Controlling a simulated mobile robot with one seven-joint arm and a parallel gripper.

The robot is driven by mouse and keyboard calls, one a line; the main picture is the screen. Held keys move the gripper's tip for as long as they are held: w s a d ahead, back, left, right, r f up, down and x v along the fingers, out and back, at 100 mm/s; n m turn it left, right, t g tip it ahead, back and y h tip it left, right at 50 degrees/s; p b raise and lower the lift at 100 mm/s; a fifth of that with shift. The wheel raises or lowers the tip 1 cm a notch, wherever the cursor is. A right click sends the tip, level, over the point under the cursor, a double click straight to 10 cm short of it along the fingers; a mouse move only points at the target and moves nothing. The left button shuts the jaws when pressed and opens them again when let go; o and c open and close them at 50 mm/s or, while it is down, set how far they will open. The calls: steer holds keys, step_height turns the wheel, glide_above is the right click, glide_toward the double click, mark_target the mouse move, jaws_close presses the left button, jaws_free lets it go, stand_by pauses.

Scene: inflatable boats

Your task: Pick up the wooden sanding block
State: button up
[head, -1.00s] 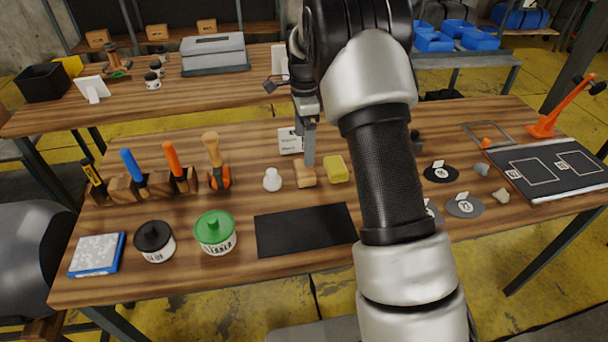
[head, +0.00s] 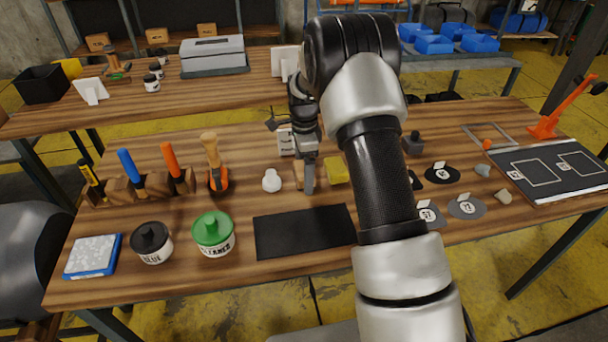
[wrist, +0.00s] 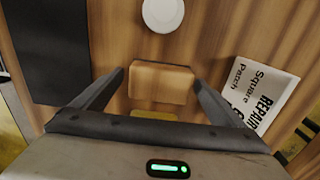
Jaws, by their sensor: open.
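The wooden sanding block (wrist: 162,83) lies on the wooden workbench (wrist: 205,40). In the wrist view it sits between the two fingers of my gripper (wrist: 158,79), with a gap on each side. The gripper is open and holds nothing. In the head view, my gripper (head: 308,188) is low over the bench, and its finger hides most of the block (head: 298,174). Whether the fingertips touch the bench cannot be told.
A yellow block (head: 337,170) stands close to the right, and a white bulb-shaped item (head: 271,181) to the left. A black mat (head: 303,230) lies bare in front. Cans, including a green-lidded one (head: 213,232), stand left.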

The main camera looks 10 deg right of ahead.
steer(key=c, duration=1.2)
steer(key=shift+o, duration=0.2)
step_height(320, 180, up, 10)
steer(key=shift+r+p, duration=0.1)
steer(key=shift+p, duration=0.6)
